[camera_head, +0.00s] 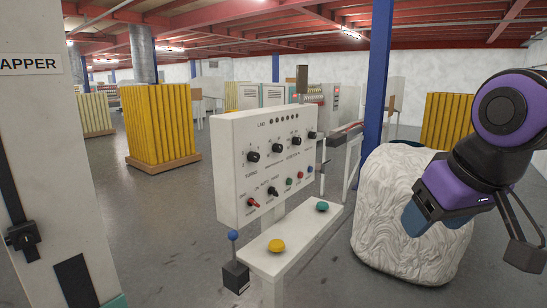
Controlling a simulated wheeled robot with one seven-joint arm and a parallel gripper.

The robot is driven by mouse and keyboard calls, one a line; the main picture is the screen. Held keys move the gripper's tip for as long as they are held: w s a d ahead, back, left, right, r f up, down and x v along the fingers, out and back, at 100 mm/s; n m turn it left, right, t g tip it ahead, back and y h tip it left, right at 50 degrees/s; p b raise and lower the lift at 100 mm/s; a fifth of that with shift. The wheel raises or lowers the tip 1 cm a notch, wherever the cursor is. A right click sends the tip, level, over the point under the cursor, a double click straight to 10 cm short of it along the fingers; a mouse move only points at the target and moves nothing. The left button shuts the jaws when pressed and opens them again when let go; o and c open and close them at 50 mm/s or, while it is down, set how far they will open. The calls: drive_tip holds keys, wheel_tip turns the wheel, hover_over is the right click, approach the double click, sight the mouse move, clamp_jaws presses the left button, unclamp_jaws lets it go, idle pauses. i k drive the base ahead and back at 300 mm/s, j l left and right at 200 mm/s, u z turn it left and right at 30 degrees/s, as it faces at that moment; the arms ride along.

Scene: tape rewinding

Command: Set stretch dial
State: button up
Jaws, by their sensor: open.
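A white control panel (262,160) stands left of centre. Its face carries a row of black dials: the leftmost (253,156), a second (278,148), a third (297,140) and a fourth (311,134) near the right edge. Their labels are small; the leftmost appears to read TURNS, and I cannot clearly read which one is stretch.
Below the dials are a red switch (253,203) and coloured buttons (289,182). A ledge in front holds a yellow button (276,245) and a green button (322,207); a blue-knobbed lever (233,236) stands beside it. A white wrapped bale (405,215) and blue post (377,80) stand right.

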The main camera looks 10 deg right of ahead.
sight(296, 141)
drive_tip(key=i+j, duration=0.15)
drive_tip(key=i, duration=0.5)
drive_tip(key=i+j+u, duration=0.1)
drive_tip(key=i, duration=0.55)
